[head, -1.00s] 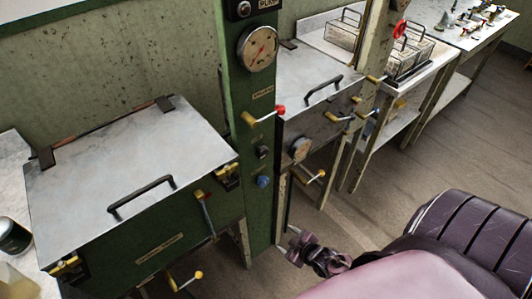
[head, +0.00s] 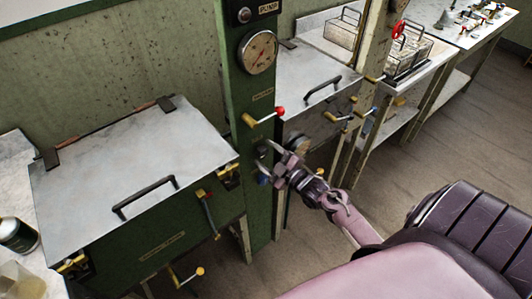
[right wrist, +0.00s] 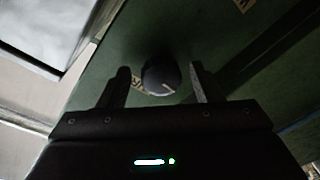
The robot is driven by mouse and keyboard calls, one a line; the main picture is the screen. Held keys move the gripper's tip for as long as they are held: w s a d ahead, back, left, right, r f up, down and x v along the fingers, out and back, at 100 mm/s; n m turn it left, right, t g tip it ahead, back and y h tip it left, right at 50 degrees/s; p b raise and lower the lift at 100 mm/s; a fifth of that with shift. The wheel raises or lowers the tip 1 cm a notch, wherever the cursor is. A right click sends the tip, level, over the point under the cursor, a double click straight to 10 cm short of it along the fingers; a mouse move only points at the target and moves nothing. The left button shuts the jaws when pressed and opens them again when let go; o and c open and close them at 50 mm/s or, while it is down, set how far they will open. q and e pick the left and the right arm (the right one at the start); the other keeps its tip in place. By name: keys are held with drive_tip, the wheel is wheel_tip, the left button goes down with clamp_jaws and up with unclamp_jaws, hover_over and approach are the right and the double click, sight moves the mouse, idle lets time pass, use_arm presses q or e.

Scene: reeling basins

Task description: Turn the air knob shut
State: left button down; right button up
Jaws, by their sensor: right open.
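A dark round knob (right wrist: 160,76) with a pale pointer line sits on the green panel in the right wrist view. A yellowish label beside it is partly hidden, its visible letters hard to read. My right gripper (right wrist: 160,70) is open, one finger on each side of the knob; I cannot tell whether either touches it. In the head view my right gripper (head: 274,162) is at the green column (head: 248,110), below the red-tipped lever, and partly covers the small knobs there. A blue knob (head: 264,180) shows just beside it. My left gripper is not in view.
A red-tipped valve lever (head: 266,117) and a pressure gauge (head: 258,53) are above the gripper on the column. A lidded basin (head: 130,160) stands left, another (head: 300,75) behind right. Open floor lies at right.

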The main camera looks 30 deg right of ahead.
drive_tip(key=shift+w, duration=0.3)
drive_tip(key=c, duration=1)
